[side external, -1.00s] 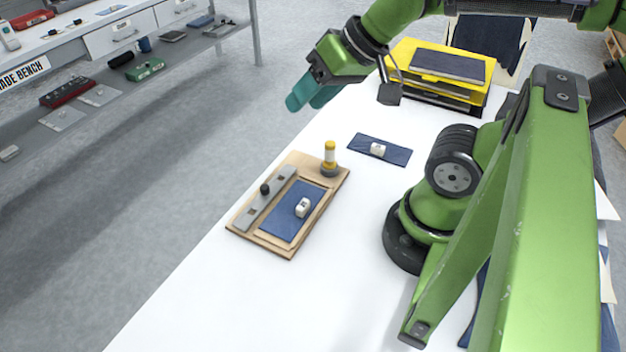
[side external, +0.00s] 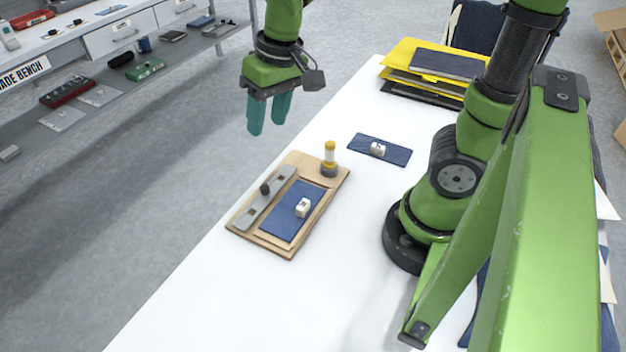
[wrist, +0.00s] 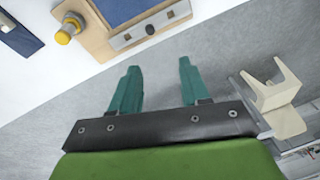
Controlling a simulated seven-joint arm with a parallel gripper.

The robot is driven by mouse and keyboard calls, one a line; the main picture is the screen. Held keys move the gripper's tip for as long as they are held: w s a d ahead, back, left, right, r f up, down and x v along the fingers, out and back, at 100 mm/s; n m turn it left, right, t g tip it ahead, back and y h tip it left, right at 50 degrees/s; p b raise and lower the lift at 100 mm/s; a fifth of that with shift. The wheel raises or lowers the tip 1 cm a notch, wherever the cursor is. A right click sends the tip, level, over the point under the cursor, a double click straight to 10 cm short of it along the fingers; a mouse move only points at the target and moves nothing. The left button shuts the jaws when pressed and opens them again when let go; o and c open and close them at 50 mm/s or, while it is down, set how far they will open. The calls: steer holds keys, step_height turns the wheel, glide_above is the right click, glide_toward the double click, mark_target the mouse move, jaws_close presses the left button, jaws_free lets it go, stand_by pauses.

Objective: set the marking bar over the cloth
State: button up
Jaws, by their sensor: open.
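The marking bar (side external: 265,199) is a flat grey bar with a dark knob. It lies on the left side of a wooden board (side external: 243,243), beside the blue cloth (side external: 283,222), which has a small white block on it. In the wrist view the bar (wrist: 168,21) lies along the board's near edge, next to the cloth (wrist: 118,10). My gripper (side external: 267,132) is open and empty, pointing down in the air beyond the board, past the table's left edge. Its teal fingers (wrist: 157,75) show apart in the wrist view, with grey floor between them.
A yellow-topped cylinder (side external: 330,158) stands at the board's far right corner. A second blue cloth (side external: 394,153) with a white block lies to its right. Yellow and dark trays (side external: 398,75) are stacked at the back. The white table (side external: 205,300) is clear in front of the board.

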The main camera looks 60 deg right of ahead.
mark_target(264, 186)
steer(key=w+f, duration=0.1)
steer(key=f, duration=0.4)
steer(key=w+f+g, duration=0.1)
steer(key=f, duration=0.5)
steer(key=w+f+g+h, duration=0.1)
steer(key=f, duration=0.5)
steer(key=shift+f, duration=0.25)
jaws_close()
